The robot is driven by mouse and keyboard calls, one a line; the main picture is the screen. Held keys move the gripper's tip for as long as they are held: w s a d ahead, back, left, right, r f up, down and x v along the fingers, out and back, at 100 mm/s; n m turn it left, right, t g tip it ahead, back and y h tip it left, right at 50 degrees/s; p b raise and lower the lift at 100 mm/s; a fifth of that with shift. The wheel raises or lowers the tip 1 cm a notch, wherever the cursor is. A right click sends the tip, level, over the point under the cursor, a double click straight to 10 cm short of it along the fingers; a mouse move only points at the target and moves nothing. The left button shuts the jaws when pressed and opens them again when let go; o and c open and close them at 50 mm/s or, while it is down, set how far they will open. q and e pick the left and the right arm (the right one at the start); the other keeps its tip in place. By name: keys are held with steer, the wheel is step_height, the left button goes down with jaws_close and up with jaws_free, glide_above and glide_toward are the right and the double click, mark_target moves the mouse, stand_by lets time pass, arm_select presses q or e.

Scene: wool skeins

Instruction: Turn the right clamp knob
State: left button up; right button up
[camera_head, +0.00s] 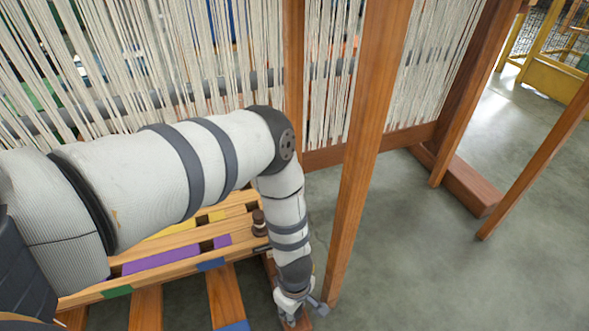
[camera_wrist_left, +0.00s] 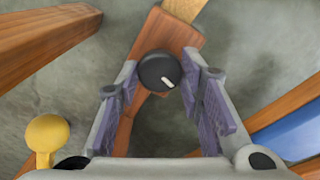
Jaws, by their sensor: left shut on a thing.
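The round black clamp knob (camera_wrist_left: 158,71) shows in the left wrist view, on the end of a reddish wooden beam. A short white mark on its face lies toward its lower right. My left gripper (camera_wrist_left: 163,82) has its two purple-padded fingers on either side of the knob and is shut on it. In the head view my left gripper (camera_head: 292,308) is low, beside the foot of a wooden post, and the knob is hidden there. My right gripper is in neither view.
A wooden post (camera_head: 368,130) stands close right of my left forearm. A slatted wooden frame (camera_head: 145,308) with coloured patches lies under my arm. White warp threads (camera_head: 150,60) hang behind. A yellow rounded piece (camera_wrist_left: 47,135) is left of my gripper. Floor at the right (camera_head: 420,255) is clear.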

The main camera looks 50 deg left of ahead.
arm_select(q)
steer(key=shift+n, duration=1.6)
steer(key=o, duration=1.2)
steer(key=shift+c, duration=0.2)
step_height(320, 180, up, 12)
